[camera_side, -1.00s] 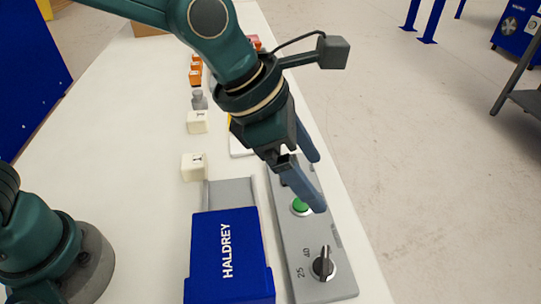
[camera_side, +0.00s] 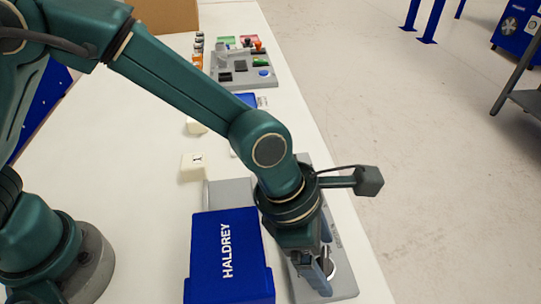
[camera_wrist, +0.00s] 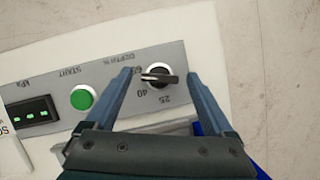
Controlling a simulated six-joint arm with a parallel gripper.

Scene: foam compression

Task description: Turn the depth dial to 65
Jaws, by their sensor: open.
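The depth dial (camera_wrist: 158,75) is a black knob with a pale pointer line on a grey control panel (camera_wrist: 108,85). In the wrist view the marks 25 and 40 show beside it, and a third mark is partly hidden by the left finger. The pointer lies towards that third mark's side, left in the picture. My gripper (camera_wrist: 158,80) is open, with one finger on each side of the dial and no clear contact. In the side view my gripper (camera_side: 325,275) is low over the panel's near end and hides most of the dial.
A green start button (camera_wrist: 82,97) and a small dark display (camera_wrist: 34,113) are on the same panel. A blue HALDREY box (camera_side: 228,258) stands close to the left of my gripper. Cream blocks (camera_side: 193,166) and another grey panel (camera_side: 243,72) lie farther back.

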